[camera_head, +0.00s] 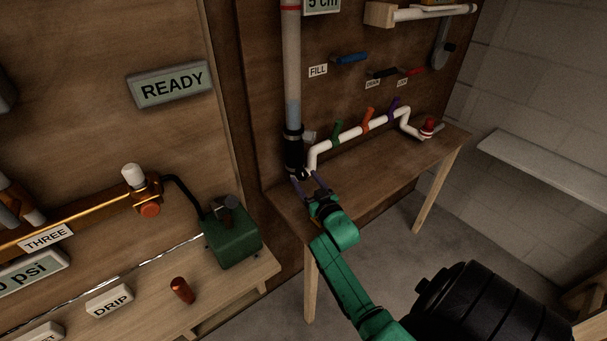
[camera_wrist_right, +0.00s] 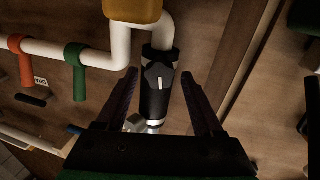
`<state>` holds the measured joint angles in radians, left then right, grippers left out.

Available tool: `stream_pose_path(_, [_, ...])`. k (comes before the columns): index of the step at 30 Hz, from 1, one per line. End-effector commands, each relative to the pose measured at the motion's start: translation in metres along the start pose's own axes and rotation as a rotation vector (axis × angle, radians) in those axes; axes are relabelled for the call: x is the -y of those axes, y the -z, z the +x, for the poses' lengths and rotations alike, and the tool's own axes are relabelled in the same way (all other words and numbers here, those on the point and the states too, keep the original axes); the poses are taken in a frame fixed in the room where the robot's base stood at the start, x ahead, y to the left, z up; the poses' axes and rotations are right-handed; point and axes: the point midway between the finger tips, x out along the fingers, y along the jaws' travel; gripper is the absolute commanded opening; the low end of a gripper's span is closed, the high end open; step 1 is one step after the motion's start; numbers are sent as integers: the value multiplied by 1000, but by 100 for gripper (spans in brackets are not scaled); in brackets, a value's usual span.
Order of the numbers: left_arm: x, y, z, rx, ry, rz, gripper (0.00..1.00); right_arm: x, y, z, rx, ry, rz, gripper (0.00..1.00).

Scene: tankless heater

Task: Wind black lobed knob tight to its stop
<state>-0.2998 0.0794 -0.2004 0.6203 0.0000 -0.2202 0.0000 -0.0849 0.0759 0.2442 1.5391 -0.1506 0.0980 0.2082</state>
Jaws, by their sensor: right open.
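The black lobed knob (camera_wrist_right: 158,76) faces the camera in the right wrist view and has a white pointer mark. It sits on a black cylindrical fitting (camera_wrist_right: 155,104), which also shows in the head view (camera_head: 293,148) at the foot of a clear upright pipe. My right gripper (camera_head: 310,179) is low in front of this fitting in the head view. In the wrist view its two dark fingers (camera_wrist_right: 161,82) are open, one on each side of the knob, with visible gaps. The knob is too small and dark to make out in the head view. My left gripper is out of view.
A white pipe (camera_head: 348,135) with green, orange and purple handles runs right from the fitting above the wooden bench (camera_head: 370,165). A yellow block (camera_wrist_right: 132,10) is at the wrist view's top. A black ribbed tank (camera_head: 490,305) stands at lower right.

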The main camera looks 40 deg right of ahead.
Motion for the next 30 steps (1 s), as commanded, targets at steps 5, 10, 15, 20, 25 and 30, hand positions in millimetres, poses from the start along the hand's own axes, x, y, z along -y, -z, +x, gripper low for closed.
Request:
stream_pose_path(5, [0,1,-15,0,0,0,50,0,3,-18,1,0,1,69])
stream_pose_path(10, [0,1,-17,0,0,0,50,0,0,-26,0,0,1,69])
stream_pose_path(15, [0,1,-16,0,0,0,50,0,0,-26,0,0,0,69])
stream_pose_path(20, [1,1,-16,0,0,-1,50,0,0,-26,0,0,0,69])
stream_pose_path(25, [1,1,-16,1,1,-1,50,0,0,-25,0,0,0,69])
stream_pose_path(30, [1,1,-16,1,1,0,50,0,0,-25,-1,0,0,69])
